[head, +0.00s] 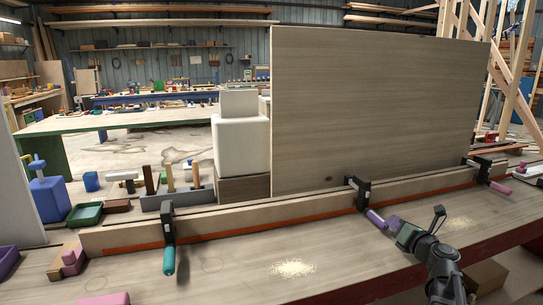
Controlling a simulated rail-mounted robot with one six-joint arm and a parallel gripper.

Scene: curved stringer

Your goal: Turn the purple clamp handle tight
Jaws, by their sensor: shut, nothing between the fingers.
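The purple clamp handle (375,217) sticks out toward the front from the middle black clamp (359,193), which grips the long curved strip with an orange-red lower layer (270,226). My gripper (395,226) comes in from the lower right. It is shut and empty, with its tip close to the handle's outer end. A small mauve piece shows where the tip and handle meet; I cannot tell whether they touch. The handle is not held between the fingers.
Clamps with a teal handle (169,260) and a pink handle (501,187) stand at left and right. A tall wooden panel (380,110) rises behind the strip.

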